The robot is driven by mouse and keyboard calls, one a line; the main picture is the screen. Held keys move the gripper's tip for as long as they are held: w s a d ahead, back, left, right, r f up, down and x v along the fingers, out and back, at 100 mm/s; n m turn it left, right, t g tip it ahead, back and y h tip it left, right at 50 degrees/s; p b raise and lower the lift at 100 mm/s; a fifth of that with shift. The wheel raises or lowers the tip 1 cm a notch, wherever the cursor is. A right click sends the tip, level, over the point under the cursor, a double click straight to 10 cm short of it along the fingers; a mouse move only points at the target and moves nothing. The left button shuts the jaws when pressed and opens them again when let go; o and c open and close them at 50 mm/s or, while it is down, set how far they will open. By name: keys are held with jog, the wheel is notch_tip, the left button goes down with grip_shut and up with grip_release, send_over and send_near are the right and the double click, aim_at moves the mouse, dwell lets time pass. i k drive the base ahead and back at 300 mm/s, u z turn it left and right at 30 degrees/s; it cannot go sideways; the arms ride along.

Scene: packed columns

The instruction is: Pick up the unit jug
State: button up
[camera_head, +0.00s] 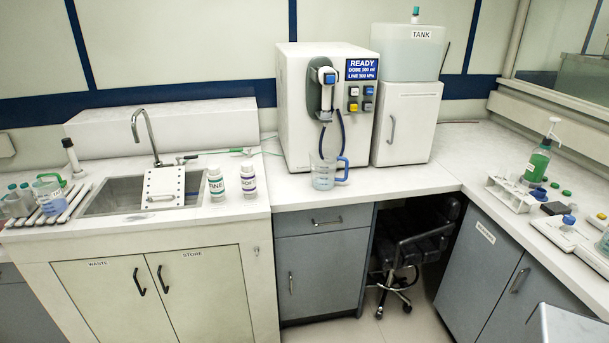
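A clear jug with a blue handle (323,174) stands upright on the counter, in front of the white dispensing unit (299,130). Its handle points right. It seems to hold some pale blue liquid or markings; I cannot tell which. A dark blue hose from the unit's nozzle hangs down close to the jug; I cannot tell whether it reaches inside. A second jug with a green handle (50,197) stands at the far left by the sink. My gripper is not in view.
Two white labelled bottles (216,183) (248,180) stand left of the jug. The sink (108,198) is partly covered by a white board (163,187). A white cabinet (404,125) carries the tank (408,54). A black chair (412,245) sits under the counter. Counter right of the jug is clear.

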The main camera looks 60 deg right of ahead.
aim_at(330, 170)
jog(key=z, duration=0.5)
jog(key=k, duration=0.2)
jog(key=u, duration=2.55)
jog(key=k, duration=1.7)
jog(key=z, duration=0.8)
